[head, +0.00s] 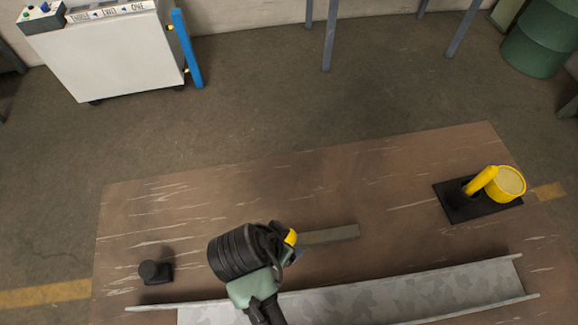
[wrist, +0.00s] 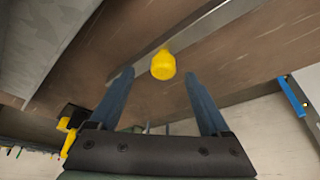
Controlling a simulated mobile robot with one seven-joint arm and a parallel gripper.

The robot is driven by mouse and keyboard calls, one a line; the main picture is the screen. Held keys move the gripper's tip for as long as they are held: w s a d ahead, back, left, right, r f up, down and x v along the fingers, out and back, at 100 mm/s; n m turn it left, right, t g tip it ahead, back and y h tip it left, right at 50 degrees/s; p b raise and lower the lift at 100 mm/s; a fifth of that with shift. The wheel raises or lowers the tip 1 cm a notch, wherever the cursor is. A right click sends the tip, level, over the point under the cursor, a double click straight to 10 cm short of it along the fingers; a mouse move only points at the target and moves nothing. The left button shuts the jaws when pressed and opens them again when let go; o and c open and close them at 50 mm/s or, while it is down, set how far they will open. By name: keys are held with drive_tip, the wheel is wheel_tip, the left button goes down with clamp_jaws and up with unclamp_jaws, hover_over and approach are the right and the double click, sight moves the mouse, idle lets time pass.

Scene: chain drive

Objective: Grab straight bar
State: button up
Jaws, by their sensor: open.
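The straight bar (head: 330,235) is a flat grey strip lying on the brown wooden table. Its left end in the head view is hidden behind my arm, where a yellow knob (head: 291,237) shows. In the wrist view the bar (wrist: 190,28) runs diagonally, with the yellow knob (wrist: 163,65) near its closer end. My gripper (wrist: 158,77) is open, with two blue fingers apart, and the knob appears between their tips. Whether the fingers touch the knob or bar cannot be told. In the head view my gripper (head: 287,253) is mostly hidden by my wrist.
A long grey metal channel (head: 400,292) lies along the table's near side. A black plate (head: 456,207) with a yellow lever and yellow cylinder (head: 507,184) is at right. A small black block (head: 155,271) is at left. The table's far middle is clear.

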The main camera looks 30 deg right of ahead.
sight(289, 236)
drive_tip(key=shift+w+p+x, duration=0.2)
drive_tip(key=shift+p+x, duration=0.1)
drive_tip(key=shift+x, duration=1.15)
drive_tip(key=shift+w+p+x, duration=0.15)
drive_tip(key=shift+p+x, duration=0.15)
drive_tip(key=shift+x, duration=1.1)
drive_tip(key=shift+d+r, duration=0.1)
clamp_jaws()
drive_tip(key=shift+r, duration=0.15)
